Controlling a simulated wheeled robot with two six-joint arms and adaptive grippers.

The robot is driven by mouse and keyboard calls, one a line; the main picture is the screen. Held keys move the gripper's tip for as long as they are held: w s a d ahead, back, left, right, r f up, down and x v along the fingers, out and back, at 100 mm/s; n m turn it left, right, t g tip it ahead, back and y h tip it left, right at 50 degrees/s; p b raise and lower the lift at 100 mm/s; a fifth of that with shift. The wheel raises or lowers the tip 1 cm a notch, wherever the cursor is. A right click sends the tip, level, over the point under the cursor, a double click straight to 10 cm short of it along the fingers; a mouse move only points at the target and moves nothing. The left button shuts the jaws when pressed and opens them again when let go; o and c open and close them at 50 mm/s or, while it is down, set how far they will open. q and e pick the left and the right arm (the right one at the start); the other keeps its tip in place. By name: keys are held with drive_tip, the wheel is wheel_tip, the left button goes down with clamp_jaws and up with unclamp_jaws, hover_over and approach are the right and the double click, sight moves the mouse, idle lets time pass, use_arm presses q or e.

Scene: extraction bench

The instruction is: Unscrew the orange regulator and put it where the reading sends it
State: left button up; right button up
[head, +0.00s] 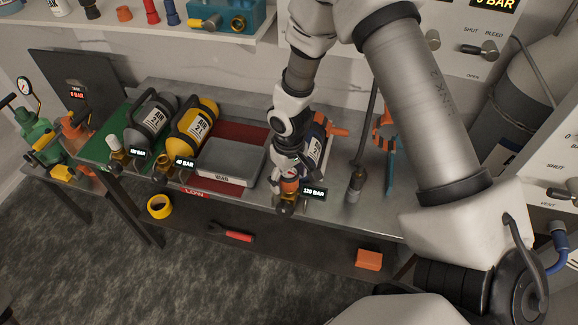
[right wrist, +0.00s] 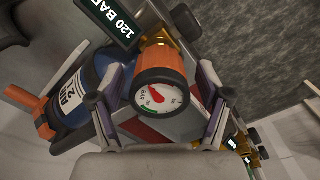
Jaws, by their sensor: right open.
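The orange regulator (right wrist: 160,62) shows in the right wrist view, with a round white dial (right wrist: 159,95) facing the camera. It sits at the brass valve of a blue air cylinder (right wrist: 78,98). A display (right wrist: 112,20) beside it reads 120 BAR. In the head view, the blue cylinder (head: 316,147) lies on the bench and the 120 BAR display (head: 314,191) shows at its valve end. My right gripper (head: 288,182) is over that end. In the wrist view its open fingers (right wrist: 162,108) stand on either side of the regulator. My left gripper is not in view.
Left of the gripper are a grey tray (head: 228,179) on a red mat labelled LOW, a yellow cylinder (head: 193,130) marked 40 BAR and a grey cylinder (head: 151,123). A hose end (head: 355,183) and blue-handled pliers (head: 390,170) are to the right.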

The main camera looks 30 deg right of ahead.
drive_tip(key=m+b, duration=0.2)
drive_tip(key=m, duration=0.2)
drive_tip(key=m+b, duration=0.2)
drive_tip(key=m, duration=0.1)
drive_tip(key=m+b, duration=0.2)
drive_tip(key=m, duration=0.2)
drive_tip(key=shift+f+m, duration=0.25)
drive_tip(key=shift+m, duration=0.05)
drive_tip(key=shift+r+m+b, duration=0.2)
drive_tip(key=shift+m+b, duration=0.1)
drive_tip(key=shift+m, duration=0.8)
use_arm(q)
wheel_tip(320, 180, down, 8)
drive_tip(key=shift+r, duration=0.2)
use_arm(e)
drive_tip(key=shift+r, duration=0.1)
